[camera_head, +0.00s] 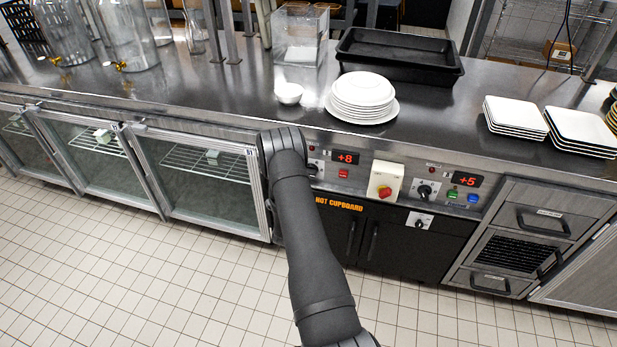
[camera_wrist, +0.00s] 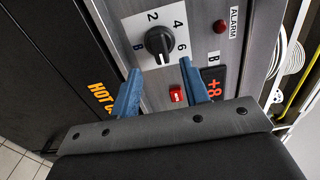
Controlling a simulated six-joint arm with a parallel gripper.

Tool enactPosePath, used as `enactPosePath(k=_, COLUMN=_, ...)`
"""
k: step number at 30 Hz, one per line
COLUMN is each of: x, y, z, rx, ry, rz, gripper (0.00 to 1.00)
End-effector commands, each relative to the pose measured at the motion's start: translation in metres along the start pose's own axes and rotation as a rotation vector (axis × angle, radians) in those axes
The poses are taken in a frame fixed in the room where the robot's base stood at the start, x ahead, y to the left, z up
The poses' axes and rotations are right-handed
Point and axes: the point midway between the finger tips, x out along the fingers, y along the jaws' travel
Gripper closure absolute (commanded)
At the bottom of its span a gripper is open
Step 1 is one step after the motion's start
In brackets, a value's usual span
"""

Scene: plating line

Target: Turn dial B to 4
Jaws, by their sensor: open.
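Dial B (camera_wrist: 159,42) is a round black knob on a steel panel, with 2, 4, 6 and a blue mark printed around it. A small B label stands beside its red display, which reads +8. I cannot tell for sure which mark the knob points to. My gripper (camera_wrist: 160,68) is open in the wrist view, its two blue fingers short of the knob, one toward each side, with nothing between them. In the head view my arm hides the gripper, and dial B (camera_head: 313,168) shows only partly beside it.
A red button (camera_wrist: 177,94) and a red alarm lamp (camera_wrist: 220,27) are close to dial B. Plates (camera_head: 362,95) stand on the counter above.

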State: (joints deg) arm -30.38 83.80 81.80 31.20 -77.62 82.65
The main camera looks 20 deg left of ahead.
Motion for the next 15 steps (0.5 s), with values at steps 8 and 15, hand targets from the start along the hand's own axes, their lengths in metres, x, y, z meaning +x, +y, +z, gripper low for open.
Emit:
enactPosePath(k=8, x=0.051, y=0.0, z=0.0, rx=-0.001, ry=0.0, rz=-0.001, gripper=0.58)
enactPosePath(k=15, x=0.069, y=0.0, z=-0.001, rx=-0.002, ry=0.0, rz=0.001, gripper=0.58)
